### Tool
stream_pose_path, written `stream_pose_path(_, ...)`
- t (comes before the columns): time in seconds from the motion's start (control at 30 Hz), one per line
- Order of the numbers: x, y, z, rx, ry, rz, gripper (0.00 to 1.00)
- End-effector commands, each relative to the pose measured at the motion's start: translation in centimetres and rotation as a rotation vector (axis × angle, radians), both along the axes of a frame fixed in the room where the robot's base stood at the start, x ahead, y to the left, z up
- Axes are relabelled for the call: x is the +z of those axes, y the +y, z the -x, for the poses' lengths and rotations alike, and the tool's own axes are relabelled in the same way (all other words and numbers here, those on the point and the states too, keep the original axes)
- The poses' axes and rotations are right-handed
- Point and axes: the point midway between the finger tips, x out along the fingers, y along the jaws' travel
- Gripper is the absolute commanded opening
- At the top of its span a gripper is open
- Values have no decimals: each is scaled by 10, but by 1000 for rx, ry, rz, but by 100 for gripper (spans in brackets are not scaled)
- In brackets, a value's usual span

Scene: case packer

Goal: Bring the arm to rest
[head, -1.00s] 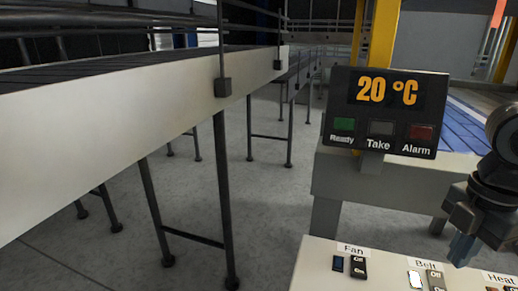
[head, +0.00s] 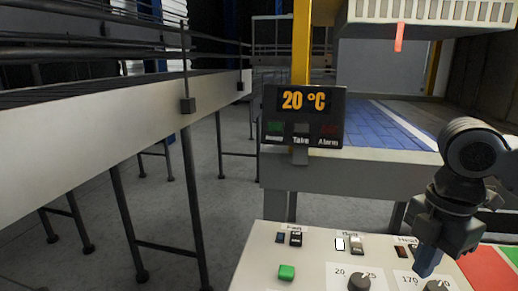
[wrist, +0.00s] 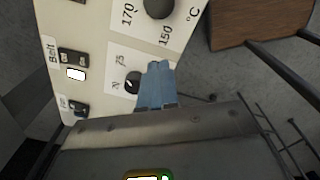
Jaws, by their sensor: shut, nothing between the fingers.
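My gripper (head: 428,262) hangs at the right of the head view, above the right part of the control panel (head: 252,262). Its blue fingertips are together with nothing between them. In the wrist view my gripper (wrist: 157,75) points over the panel beside the knob marked 20 and 75. It appears to be above the panel; I cannot tell the exact gap.
The panel carries Fan, Belt and Heat switches, a green button (head: 286,272) and knobs (head: 359,281). Behind it a display (head: 303,116) reads 20 °C. A conveyor (head: 100,138) runs along the left. A brown box (wrist: 255,22) shows in the wrist view.

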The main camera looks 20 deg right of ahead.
Motion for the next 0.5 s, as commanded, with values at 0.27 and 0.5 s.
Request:
stream_pose_path(0.27, 2, 36, -26, 4, -102, -90, 0)
stream_pose_path(0.5, 10, 85, -58, -5, -236, -224, 0)
